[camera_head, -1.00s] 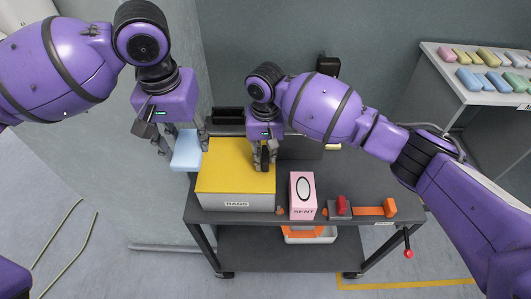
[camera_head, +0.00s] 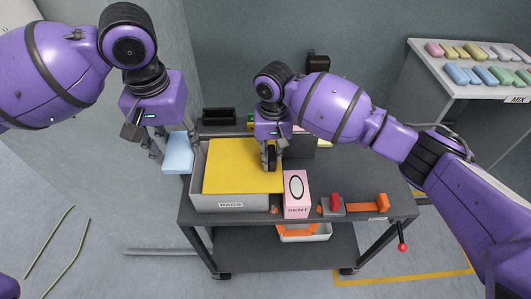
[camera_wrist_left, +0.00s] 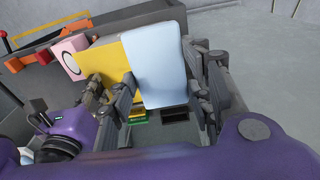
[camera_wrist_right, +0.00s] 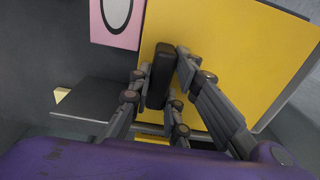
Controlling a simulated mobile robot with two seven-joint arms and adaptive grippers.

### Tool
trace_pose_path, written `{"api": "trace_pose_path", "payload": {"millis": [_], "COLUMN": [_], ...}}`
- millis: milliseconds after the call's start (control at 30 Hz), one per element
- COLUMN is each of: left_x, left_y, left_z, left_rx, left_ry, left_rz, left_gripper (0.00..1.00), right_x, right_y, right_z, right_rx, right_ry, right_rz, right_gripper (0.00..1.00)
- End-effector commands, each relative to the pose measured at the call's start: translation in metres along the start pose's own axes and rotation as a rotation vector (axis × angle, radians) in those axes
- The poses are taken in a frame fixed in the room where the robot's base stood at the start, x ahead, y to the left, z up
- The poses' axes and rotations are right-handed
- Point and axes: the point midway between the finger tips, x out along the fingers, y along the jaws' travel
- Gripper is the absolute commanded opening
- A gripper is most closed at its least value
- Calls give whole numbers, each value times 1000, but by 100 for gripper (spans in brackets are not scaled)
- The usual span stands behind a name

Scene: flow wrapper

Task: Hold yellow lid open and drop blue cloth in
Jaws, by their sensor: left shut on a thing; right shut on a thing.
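The grey bin labelled RAGS (camera_head: 229,205) stands on the cart with its yellow lid (camera_head: 230,165) over most of it. The lid sits shifted to the right, and the bin's left rim shows beside it. My right gripper (camera_head: 271,160) is shut on the lid's black handle, which also shows in the right wrist view (camera_wrist_right: 160,75). My left gripper (camera_head: 174,145) is shut on the light blue cloth (camera_head: 178,157), held just left of the bin. In the left wrist view the cloth (camera_wrist_left: 155,65) hangs flat between the fingers. The bin's inside is mostly hidden.
A pink SENT box (camera_head: 296,195) stands right of the bin, close to the lid's edge. A red switch (camera_head: 336,201) and an orange-handled part (camera_head: 381,203) lie further right. A black tray (camera_head: 219,117) is behind the bin.

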Motion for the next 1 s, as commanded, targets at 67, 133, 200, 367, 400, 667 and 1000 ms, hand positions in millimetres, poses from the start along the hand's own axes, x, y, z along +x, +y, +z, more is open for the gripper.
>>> {"api": "trace_pose_path", "payload": {"millis": [67,133,200,367,400,667,1000], "left_x": [0,0,0,0,0,0,0], "left_y": [0,0,0,0,0,0,0], "left_z": [0,0,0,0,0,0,0], "left_rx": [0,0,0,0,0,0,0], "left_ry": [1,1,1,1,1,1,1], "left_rz": [0,0,0,0,0,0,0], "left_gripper": [32,32,32,32,32,32,32], "right_x": [0,0,0,-1,-1,-1,-1], "right_y": [6,11,15,25,27,43,63], "right_z": [0,0,0,-1,-1,-1,0], "right_rx": [2,2,2,3,2,3,3], "right_ry": [1,1,1,2,2,2,1], "right_rz": [2,2,2,3,3,3,3], "right_gripper": [0,0,0,0,0,0,0]}}
